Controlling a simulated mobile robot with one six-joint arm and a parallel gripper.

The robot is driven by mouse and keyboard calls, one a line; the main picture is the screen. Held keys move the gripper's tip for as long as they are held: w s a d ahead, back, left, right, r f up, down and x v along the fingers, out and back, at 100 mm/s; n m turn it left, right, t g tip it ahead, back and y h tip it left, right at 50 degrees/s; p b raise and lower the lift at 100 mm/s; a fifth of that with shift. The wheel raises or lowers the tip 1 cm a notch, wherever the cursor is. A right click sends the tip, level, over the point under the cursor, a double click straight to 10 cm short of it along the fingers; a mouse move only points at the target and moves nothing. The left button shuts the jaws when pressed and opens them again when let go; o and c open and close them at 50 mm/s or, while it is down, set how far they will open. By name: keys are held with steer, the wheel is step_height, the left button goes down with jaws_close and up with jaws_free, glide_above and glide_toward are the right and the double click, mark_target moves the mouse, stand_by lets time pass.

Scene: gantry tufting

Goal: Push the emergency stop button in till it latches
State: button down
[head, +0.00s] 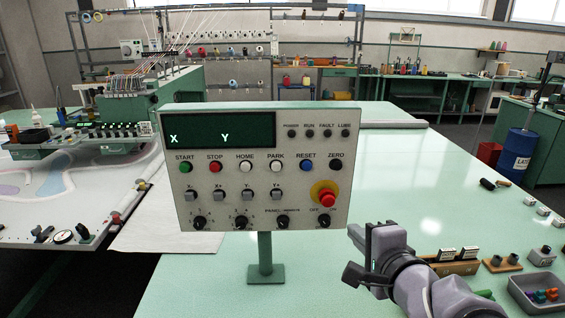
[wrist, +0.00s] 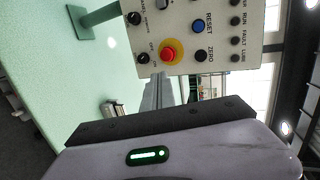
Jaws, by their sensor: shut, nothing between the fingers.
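The emergency stop button (head: 326,197) is a red mushroom head on a yellow round plate at the lower right of the grey control panel (head: 215,222). It stands out from the panel face. In the wrist view the same button (wrist: 169,55) shows near the top centre, beside the blue RESET button. My gripper (head: 368,238) is below and to the right of the panel, apart from the button, with its fingers shut and empty. In the wrist view the dark gripper body fills the lower part and the fingertips (wrist: 158,90) point toward the button.
The panel stands on a green post (head: 265,255) on a pale green table (head: 420,170). Wooden blocks (head: 455,262) and a grey bin (head: 538,292) of small coloured parts lie at the right. A tufting machine (head: 125,110) stands at the left. The table behind my gripper is mostly clear.

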steer(key=p, duration=0.7)
glide_toward(330, 204)
steer(key=b+x, duration=0.1)
steer(key=x, duration=0.4)
steer(key=shift+w+a+f, duration=0.2)
steer(key=shift+w, duration=0.45)
